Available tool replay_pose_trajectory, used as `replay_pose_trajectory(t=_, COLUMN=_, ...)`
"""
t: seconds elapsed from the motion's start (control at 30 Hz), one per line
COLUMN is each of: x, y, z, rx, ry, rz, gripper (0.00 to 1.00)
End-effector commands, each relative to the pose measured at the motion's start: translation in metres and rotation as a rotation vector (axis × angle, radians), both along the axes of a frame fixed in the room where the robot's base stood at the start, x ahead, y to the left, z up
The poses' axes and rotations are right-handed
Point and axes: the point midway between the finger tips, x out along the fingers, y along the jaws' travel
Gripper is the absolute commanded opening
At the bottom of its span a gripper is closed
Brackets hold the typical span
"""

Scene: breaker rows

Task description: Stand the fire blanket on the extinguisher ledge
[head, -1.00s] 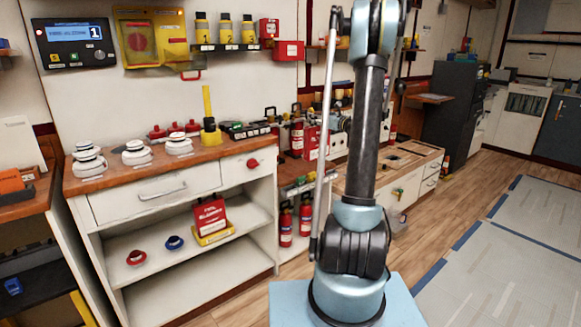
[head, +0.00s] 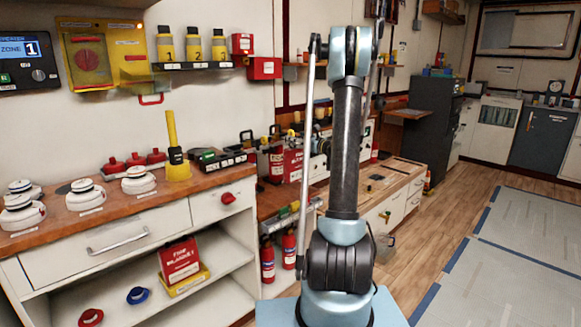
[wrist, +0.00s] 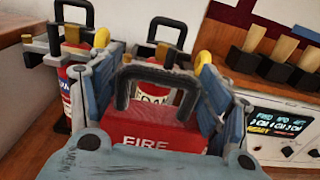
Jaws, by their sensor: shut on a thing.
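In the wrist view, a red fire blanket case (wrist: 165,138) with white FIRE lettering and a black handle is between the fingers of my gripper (wrist: 152,78), which is shut on it. Its lower part is hidden by the gripper. In the head view a red lettered case (head: 293,163) shows beside the extinguishers, partly behind my arm. Extinguishers (head: 276,162) with black handles stand on a wooden ledge (head: 270,205). They also show just behind the case in the wrist view (wrist: 64,92). I cannot tell whether the case touches the ledge.
Another red FIRE BLANKET case (head: 180,262) stands on a yellow base on the lower shelf. Red extinguishers (head: 268,262) stand below the ledge. In the wrist view, a device with a lit display (wrist: 280,122) and black blocks with wooden tops lie at the right. Open floor lies right of my base.

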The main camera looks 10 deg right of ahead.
Motion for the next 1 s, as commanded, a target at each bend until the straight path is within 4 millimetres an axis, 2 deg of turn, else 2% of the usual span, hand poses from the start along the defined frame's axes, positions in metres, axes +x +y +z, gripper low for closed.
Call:
replay_pose_trajectory(t=0.1, x=0.000, y=0.007, z=-0.016, rx=0.001, ry=-0.001, rz=0.007, gripper=0.06)
replay_pose_trajectory(t=0.43, x=0.001, y=0.013, z=-0.033, rx=0.001, ry=-0.001, rz=0.013, gripper=0.06)
replay_pose_trajectory(t=0.73, x=0.000, y=0.013, z=-0.064, rx=0.001, ry=-0.001, rz=0.014, gripper=0.06)
replay_pose_trajectory(t=1.0, x=0.000, y=0.013, z=-0.067, rx=0.001, ry=-0.001, rz=0.013, gripper=0.06)
